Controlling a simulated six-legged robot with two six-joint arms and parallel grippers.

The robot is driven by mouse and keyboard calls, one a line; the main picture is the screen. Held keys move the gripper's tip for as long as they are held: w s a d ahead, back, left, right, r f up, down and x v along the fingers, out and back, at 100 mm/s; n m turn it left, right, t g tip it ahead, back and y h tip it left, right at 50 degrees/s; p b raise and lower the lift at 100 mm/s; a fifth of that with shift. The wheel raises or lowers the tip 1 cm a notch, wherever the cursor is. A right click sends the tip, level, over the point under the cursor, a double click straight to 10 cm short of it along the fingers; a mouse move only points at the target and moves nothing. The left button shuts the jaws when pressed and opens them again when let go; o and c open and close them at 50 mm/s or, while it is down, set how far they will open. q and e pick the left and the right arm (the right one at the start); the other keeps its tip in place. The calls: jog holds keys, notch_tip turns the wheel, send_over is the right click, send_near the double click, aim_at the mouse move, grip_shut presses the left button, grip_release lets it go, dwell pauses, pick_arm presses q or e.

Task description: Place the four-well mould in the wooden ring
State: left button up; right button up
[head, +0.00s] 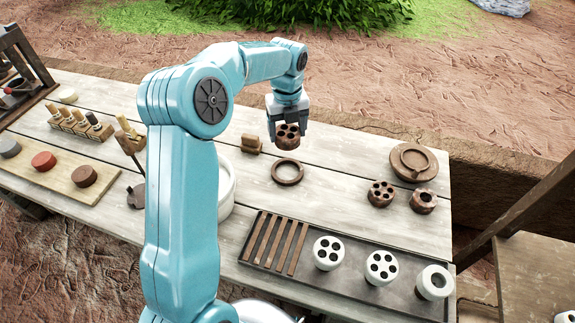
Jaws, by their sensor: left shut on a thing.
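My left gripper (288,122) is shut on a brown round mould (287,138) with several dark wells in its top. The gripper holds the mould from above, roughly level, just behind the wooden ring in the picture. The wooden ring (274,173) is a thin dark brown hoop lying flat on the table, and bare planks show inside it. The mould looks apart from the ring; I cannot tell its exact height over the table. My right gripper is not in view.
Another brown mould with several wells (381,193) and a one-hole brown piece (423,202) stand right. Behind them is a round wooden board (427,171). A dark tray (350,290) in front carries slats and white moulds.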

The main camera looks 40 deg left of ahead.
pick_arm(q)
notch_tip(320, 180, down, 14)
jog(key=shift+r+p, duration=0.2)
jog(key=shift+p, duration=0.2)
jog(key=shift+r, duration=0.1)
